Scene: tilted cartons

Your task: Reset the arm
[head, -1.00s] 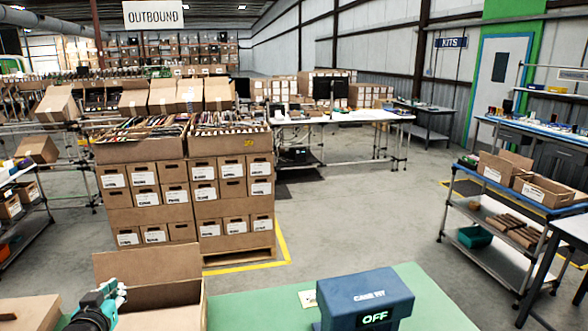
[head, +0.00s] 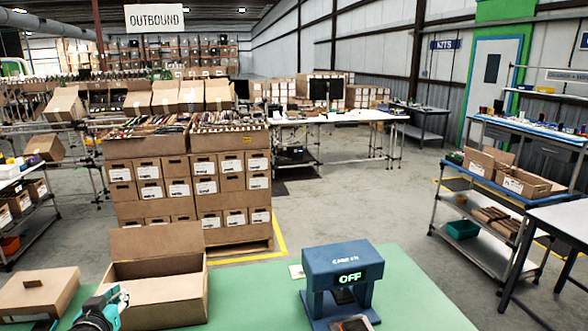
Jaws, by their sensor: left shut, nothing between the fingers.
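My left gripper (head: 116,298) shows at the bottom left of the head view, black and teal, in front of an open brown carton (head: 158,294). Its fingers are shut with nothing between them. Whether it touches the carton cannot be told. My right gripper is not in view. A blue device (head: 343,267) with a lit "OFF" sign stands on the green table (head: 416,295), with a small dark item (head: 353,323) at its foot.
A closed carton (head: 38,291) lies left of the open one. A small pale card (head: 297,271) lies beside the device. Stacked labelled boxes (head: 190,188) stand behind the table. A cart (head: 480,248) stands at right. The green table's right part is clear.

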